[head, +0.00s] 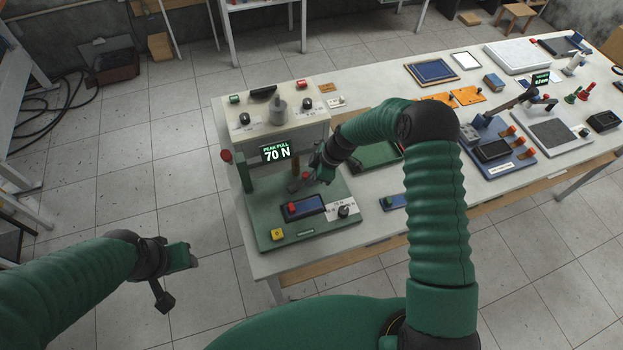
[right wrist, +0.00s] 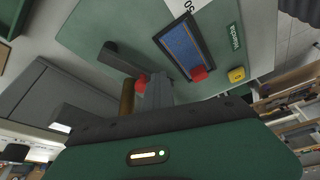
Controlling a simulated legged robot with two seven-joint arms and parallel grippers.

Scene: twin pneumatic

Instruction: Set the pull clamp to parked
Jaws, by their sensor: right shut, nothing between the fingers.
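The green pull tester (head: 262,222) stands on the near left end of the bench, with a lit display (head: 275,152) reading PEAK PULL 70 N. What looks like the pull clamp, a dark arm (right wrist: 120,58) with a red end, shows beside a brass post (right wrist: 127,97) in the right wrist view. Its exact setting cannot be told. My right gripper (head: 316,178) is shut and empty, over the tester base close to the red end; whether they touch is unclear. My left gripper (head: 180,278) is off the bench, over the floor; its finger gap does not show clearly.
The tester base carries a blue tray (head: 303,208) with a red knob, a yellow button (head: 278,234) and a black knob (head: 344,211). A green tray (head: 375,154) lies behind my right arm. Other fixtures, including a blue board (head: 500,150), fill the bench to the right.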

